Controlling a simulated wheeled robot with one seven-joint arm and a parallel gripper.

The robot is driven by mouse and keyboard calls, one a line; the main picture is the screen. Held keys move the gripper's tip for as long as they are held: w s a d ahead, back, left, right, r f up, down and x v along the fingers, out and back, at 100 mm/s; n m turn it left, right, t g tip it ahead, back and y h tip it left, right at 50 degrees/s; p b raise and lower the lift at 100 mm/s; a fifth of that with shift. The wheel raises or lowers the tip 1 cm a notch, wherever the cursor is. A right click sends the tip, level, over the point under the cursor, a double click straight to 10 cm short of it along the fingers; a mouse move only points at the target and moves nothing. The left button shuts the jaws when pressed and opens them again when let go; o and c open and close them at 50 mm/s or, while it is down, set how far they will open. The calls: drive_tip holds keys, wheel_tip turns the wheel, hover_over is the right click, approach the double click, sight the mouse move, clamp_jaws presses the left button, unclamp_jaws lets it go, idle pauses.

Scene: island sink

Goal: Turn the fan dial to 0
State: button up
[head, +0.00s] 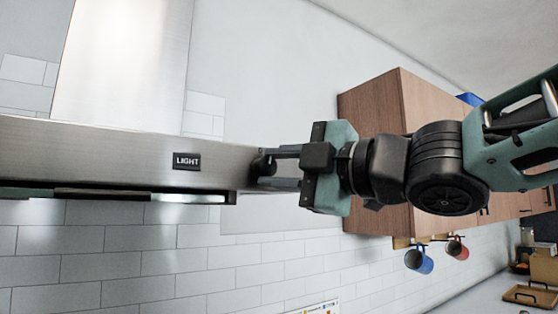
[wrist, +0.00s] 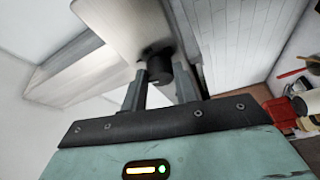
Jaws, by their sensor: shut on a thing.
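The fan dial (wrist: 157,70) is a small dark round knob on the end of the steel range hood. In the wrist view it sits between the two fingers of my gripper (wrist: 160,82), which is shut on it. In the head view my gripper (head: 274,168) reaches in from the right, its fingers around the dark dial (head: 262,166) at the hood's right end. The fingers partly hide the dial, and its number markings cannot be read in either view.
A wooden cabinet (head: 372,112) stands behind my arm. A blue mug (head: 419,262) and a red mug (head: 458,250) hang below it. White wall tiles lie under the hood.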

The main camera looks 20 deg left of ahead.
drive_tip(key=shift+r+n+g+h+p, duration=0.2)
drive_tip(key=shift+n+g+h+p, duration=0.15)
drive_tip(key=shift+n+p, duration=0.6)
drive_tip(key=shift+n, duration=0.45)
drive_tip(key=o, duration=1)
drive_tip(key=shift+c, duration=0.2)
drive_tip(key=b+v, duration=0.8)
drive_tip(key=v, duration=0.7)
drive_tip(key=shift+f, duration=0.3)
